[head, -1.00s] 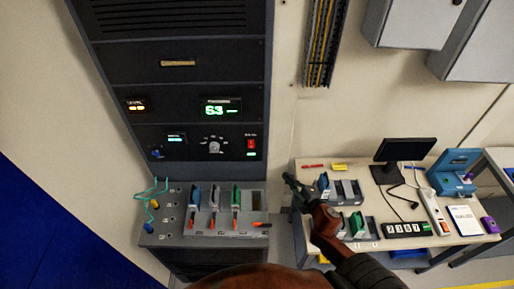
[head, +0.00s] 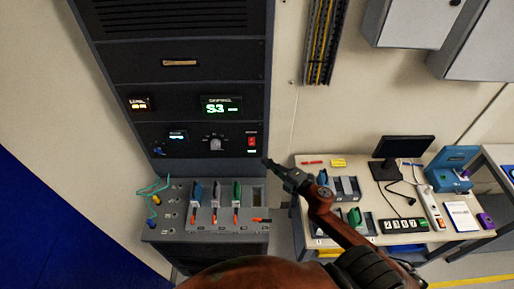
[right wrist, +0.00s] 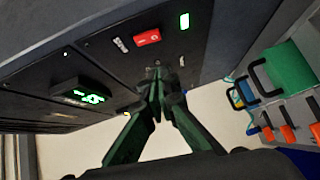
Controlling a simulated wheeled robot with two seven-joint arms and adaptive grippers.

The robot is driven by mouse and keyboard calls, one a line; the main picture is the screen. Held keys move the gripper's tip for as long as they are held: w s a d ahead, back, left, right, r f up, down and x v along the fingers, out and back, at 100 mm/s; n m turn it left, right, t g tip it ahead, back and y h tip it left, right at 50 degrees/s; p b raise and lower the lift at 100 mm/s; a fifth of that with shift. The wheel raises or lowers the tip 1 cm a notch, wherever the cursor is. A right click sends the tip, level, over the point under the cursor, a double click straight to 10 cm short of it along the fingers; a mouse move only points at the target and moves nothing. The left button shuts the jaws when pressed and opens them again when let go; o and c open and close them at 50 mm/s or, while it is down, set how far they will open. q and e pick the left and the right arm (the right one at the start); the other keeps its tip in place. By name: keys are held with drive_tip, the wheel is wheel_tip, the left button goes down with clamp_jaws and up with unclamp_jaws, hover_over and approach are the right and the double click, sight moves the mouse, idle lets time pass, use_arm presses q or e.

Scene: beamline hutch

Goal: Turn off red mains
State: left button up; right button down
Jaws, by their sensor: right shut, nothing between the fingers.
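The red mains switch (head: 252,141) is a small red rocker on the right side of the rack's lower front panel, with a green-lit lamp just below it. It also shows in the right wrist view as a red rocker (right wrist: 147,38) with a bright green lamp (right wrist: 184,21) beside it. My right gripper (head: 268,162) is shut and empty, its tips just below and to the right of the switch and apart from it. In the right wrist view its closed fingers (right wrist: 157,85) point towards the panel near the switch. My left gripper is not in view.
A sloped shelf (head: 180,236) below the panel holds modules with coloured handles and orange levers. A grey knob (head: 215,144) and a green S3 display (head: 221,106) are left of the switch. A bench (head: 455,237) with a monitor (head: 404,148) stands to the right.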

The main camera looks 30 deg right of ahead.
sight(250, 144)
drive_tip(key=w, duration=0.3)
drive_tip(key=w+p, duration=0.1)
drive_tip(key=w, duration=0.2)
drive_tip(key=w+f+p, duration=0.1)
drive_tip(key=w, duration=0.2)
drive_tip(key=shift+d, duration=0.35)
